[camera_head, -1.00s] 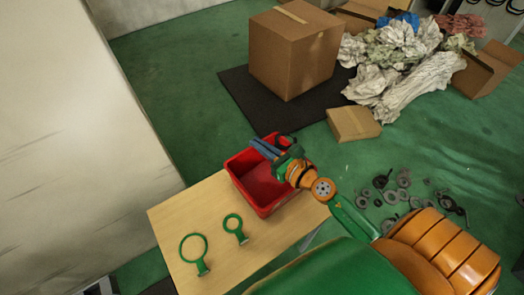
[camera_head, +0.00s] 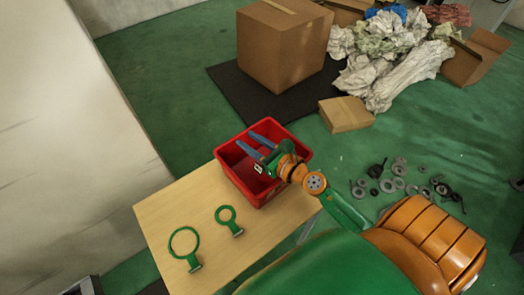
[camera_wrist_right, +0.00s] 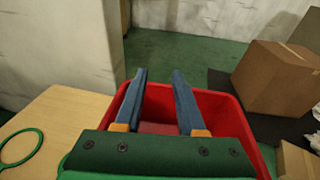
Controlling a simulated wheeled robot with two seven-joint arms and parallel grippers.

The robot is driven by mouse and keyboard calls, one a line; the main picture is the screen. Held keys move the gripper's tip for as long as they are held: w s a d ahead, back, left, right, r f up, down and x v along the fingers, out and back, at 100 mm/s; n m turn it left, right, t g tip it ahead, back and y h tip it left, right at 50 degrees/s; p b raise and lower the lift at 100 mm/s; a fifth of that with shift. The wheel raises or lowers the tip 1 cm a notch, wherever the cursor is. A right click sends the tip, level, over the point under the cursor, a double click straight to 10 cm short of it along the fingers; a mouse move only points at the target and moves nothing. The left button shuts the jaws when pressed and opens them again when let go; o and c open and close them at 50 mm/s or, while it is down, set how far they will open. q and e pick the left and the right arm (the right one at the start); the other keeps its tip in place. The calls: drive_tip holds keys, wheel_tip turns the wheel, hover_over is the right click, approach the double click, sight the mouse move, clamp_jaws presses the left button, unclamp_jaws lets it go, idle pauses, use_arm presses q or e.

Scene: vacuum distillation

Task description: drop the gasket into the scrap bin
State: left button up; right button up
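The red scrap bin (camera_head: 228,158) stands on the far right part of the wooden table, and its red rim also shows in the right wrist view (camera_wrist_right: 240,132). My right gripper (camera_head: 245,139) is over the bin, its two blue fingers spread apart. In the right wrist view the gap between the fingers (camera_wrist_right: 159,76) is empty. No gasket is identifiable between the fingers or in the visible part of the bin; my fingers and palm hide some of its inside. My left gripper is not in view.
On the wooden table (camera_head: 165,212) lie a large green ring with a tab (camera_head: 172,243) and a smaller one (camera_head: 219,217). A cardboard box (camera_head: 280,50) stands on a dark mat beyond. Several metal parts (camera_head: 398,183) lie on the green floor at right.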

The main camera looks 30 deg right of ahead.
drive_tip(key=b+v, duration=0.2)
drive_tip(key=v, duration=0.5)
idle(0.5)
